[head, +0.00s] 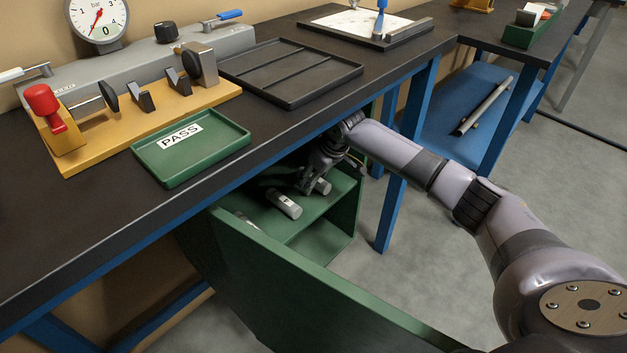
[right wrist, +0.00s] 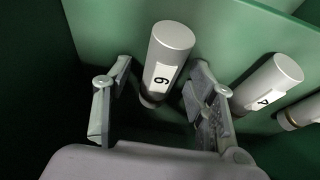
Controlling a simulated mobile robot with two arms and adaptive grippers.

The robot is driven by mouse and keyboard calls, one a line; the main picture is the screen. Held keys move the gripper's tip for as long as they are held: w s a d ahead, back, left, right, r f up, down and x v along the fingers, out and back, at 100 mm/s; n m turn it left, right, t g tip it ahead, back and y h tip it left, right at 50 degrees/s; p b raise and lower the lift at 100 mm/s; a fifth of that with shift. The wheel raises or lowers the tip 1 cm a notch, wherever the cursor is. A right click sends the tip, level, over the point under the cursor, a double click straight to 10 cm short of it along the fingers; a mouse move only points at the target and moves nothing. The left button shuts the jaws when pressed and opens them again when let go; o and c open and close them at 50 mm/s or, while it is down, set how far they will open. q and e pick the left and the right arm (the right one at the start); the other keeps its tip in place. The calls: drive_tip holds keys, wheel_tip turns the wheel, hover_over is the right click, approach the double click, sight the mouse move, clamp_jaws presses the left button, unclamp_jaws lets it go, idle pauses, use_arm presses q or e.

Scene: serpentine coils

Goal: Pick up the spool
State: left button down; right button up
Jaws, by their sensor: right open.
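A second grey spool (right wrist: 268,84), labelled 4, is just right of the right finger. A third spool (right wrist: 300,112) is cut off at the right edge. My left gripper is not in view.
The dark bench top (head: 100,215) overhangs the drawer. On it are a green PASS tray (head: 200,158), a black divided tray (head: 300,90) and a yellow-based fixture (head: 110,135). A blue bench leg (head: 390,215) stands right of the drawer.

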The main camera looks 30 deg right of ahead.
drive_tip(key=shift+c, duration=0.6)
clamp_jaws()
